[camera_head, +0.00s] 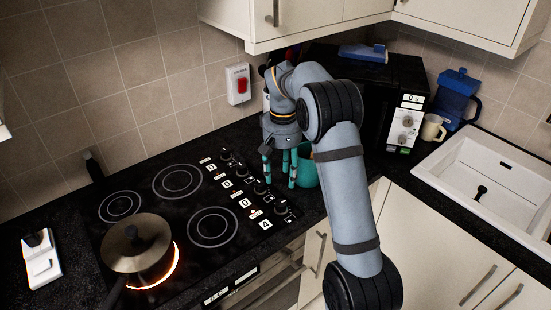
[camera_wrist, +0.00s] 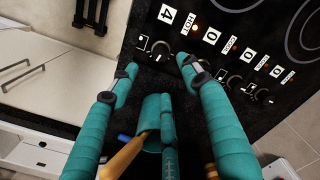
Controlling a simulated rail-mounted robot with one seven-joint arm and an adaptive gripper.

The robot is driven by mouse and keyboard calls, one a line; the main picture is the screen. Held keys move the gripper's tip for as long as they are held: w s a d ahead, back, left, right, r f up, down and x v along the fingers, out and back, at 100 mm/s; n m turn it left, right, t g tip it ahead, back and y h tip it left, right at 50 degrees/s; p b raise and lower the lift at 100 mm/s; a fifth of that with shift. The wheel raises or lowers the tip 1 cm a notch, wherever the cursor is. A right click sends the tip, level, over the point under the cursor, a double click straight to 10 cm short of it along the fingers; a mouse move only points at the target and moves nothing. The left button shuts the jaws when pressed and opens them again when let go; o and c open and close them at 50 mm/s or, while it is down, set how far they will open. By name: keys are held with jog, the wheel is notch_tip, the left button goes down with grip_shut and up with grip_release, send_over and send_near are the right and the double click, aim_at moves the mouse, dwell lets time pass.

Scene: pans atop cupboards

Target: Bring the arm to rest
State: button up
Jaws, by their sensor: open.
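My gripper (camera_head: 280,170) has teal fingers and hangs pointing down over the counter, just right of the hob's knobs. In the wrist view its fingers (camera_wrist: 158,72) are spread apart with nothing between the tips. My arm reaches in from the lower right and is bent at the elbow. A teal pot (camera_head: 307,168) stands on the counter right behind the fingers, partly hidden by my arm. In the wrist view the pot (camera_wrist: 150,115) shows beyond the fingers, with wooden utensil handles near it. I cannot tell whether a finger touches it.
A lidded pan (camera_head: 136,243) sits on a glowing ring of the black hob (camera_head: 185,215). A microwave (camera_head: 405,125), a cream mug (camera_head: 433,128) and a blue jug (camera_head: 457,98) stand at the back right. A white sink (camera_head: 480,170) is at right. Cupboards (camera_head: 300,15) hang above.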

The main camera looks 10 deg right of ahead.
aim_at(282, 203)
notch_tip(282, 203, down, 12)
jog(key=shift+r, duration=0.2)
jog(key=shift+n+p, duration=0.5)
jog(key=shift+p, duration=0.35)
jog(key=shift+f+n, duration=0.15)
jog(key=shift+n, duration=0.25)
jog(key=shift+f, duration=0.1)
